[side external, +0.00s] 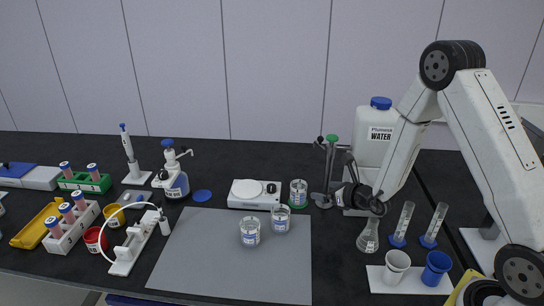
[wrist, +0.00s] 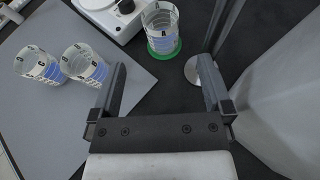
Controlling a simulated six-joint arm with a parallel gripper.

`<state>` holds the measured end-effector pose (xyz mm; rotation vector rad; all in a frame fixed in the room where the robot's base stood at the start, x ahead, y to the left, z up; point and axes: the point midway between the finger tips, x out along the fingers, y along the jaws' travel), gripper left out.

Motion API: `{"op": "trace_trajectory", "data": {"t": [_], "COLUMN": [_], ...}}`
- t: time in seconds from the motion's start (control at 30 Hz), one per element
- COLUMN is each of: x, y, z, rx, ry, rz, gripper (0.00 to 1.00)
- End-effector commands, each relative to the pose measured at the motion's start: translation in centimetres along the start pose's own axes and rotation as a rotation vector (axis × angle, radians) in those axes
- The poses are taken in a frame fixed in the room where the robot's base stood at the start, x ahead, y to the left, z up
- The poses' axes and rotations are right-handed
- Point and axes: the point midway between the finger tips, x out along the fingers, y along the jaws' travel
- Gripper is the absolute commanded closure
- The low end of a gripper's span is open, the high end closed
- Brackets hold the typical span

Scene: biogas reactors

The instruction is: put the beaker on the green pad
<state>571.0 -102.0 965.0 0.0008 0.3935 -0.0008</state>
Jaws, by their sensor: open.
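A clear beaker with printed markings (side external: 298,190) stands upright on the round green pad (side external: 299,205), just right of the white hotplate. In the wrist view this beaker (wrist: 160,22) is at the top, with the green pad (wrist: 166,51) showing around its base. Two similar beakers, one (side external: 250,231) and another (side external: 280,218), stand on the grey mat; they also show at left in the wrist view. My gripper (wrist: 160,72) is open, with nothing between its fingers, and the beaker on the pad is apart from it. In the side view my gripper (side external: 345,185) is partly hard to make out against the dark bench.
A stand with a green top (side external: 331,142) and a large water jug (side external: 376,135) are close to my gripper. The hotplate (side external: 254,194) is left of the pad. A flask (side external: 368,238) and cups on a white tray (side external: 408,282) are at right. The mat's front (side external: 225,270) is clear.

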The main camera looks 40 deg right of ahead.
Motion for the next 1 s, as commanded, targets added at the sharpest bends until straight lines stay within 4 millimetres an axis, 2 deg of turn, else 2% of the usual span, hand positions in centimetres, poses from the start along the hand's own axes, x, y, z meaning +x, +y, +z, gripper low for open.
{"op": "trace_trajectory", "data": {"t": [0.17, 0.37, 0.67, 0.8, 1.0], "x": [0.0, -0.2, -2.2, -4.0, -6.9], "y": [0.1, 1.6, 7.6, 10.5, 13.6], "z": [0.0, 0.4, 1.2, 1.1, 0.4], "rx": [-0.004, -0.051, -0.275, -0.423, -0.653], "ry": [0.001, 0.012, 0.055, 0.08, 0.113], "rz": [0.006, 0.076, 0.361, 0.516, 0.722], "gripper": [0.0, 0.0, 0.0, 0.0, 0.0]}}
